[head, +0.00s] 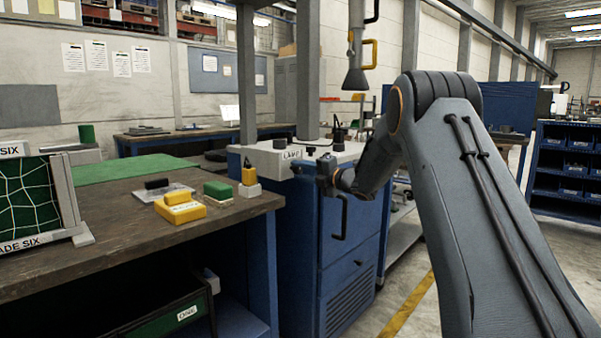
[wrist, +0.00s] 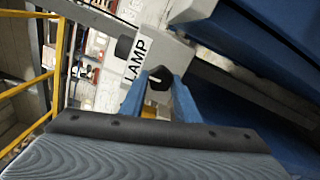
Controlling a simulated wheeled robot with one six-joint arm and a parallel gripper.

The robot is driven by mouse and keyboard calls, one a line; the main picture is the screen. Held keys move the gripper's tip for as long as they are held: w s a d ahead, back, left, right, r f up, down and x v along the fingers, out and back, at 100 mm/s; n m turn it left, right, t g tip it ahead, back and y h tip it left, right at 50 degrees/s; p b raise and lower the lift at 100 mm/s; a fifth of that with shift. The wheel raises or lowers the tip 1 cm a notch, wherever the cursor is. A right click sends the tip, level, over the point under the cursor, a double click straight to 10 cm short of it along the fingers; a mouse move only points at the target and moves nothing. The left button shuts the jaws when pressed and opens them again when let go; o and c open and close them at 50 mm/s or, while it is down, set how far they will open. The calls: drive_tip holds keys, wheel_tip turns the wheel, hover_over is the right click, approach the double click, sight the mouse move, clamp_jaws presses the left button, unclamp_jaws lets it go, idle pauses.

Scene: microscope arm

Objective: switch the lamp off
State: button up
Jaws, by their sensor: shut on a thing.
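A pale box with a LAMP label (head: 291,154) sits on top of a blue cabinet in the head view. The label also shows, turned on its side, in the wrist view (wrist: 137,60). My gripper (head: 326,172) is at the box's right front in the head view. In the wrist view its two blue fingers (wrist: 159,88) are closed around a small dark knob-like part (wrist: 158,83) beside the label. The fingers hide much of this part, so I cannot tell which way it is set. Whether the lamp is lit is not clear.
The blue cabinet (head: 349,235) has a dark handle on its front. A workbench (head: 130,230) with yellow and green blocks stands to the left. A dark funnel-shaped head (head: 355,80) hangs above the cabinet. Blue shelves (head: 570,165) stand at the right.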

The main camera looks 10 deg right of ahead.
drive_tip(key=shift+f, duration=0.1)
drive_tip(key=o, duration=1.1)
drive_tip(key=shift+c, duration=0.2)
drive_tip(key=v, duration=0.8)
drive_tip(key=shift+w+a, duration=0.1)
